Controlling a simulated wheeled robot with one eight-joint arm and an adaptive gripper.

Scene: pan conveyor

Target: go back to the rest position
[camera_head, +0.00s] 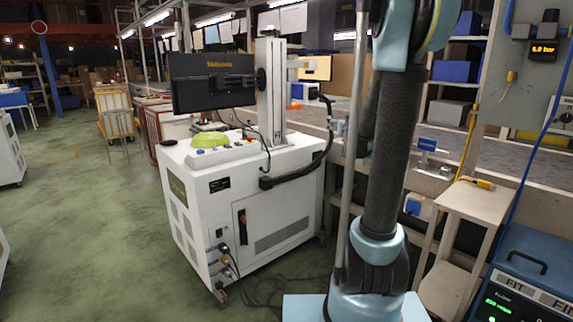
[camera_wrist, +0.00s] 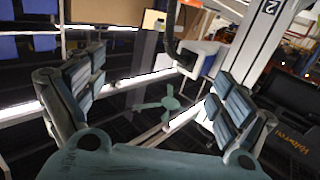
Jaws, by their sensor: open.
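My gripper (camera_wrist: 158,82) shows in the wrist view with its two padded fingers wide apart, one at left and one at right. Nothing is held between them.
A white machine cabinet (camera_head: 255,225) with a dark monitor (camera_head: 212,82) and a green dome (camera_head: 209,140) stands left of my arm. The monitor also shows in the wrist view (camera_wrist: 285,115). A small beige stand (camera_head: 470,205) and a blue box (camera_head: 535,262) are at right.

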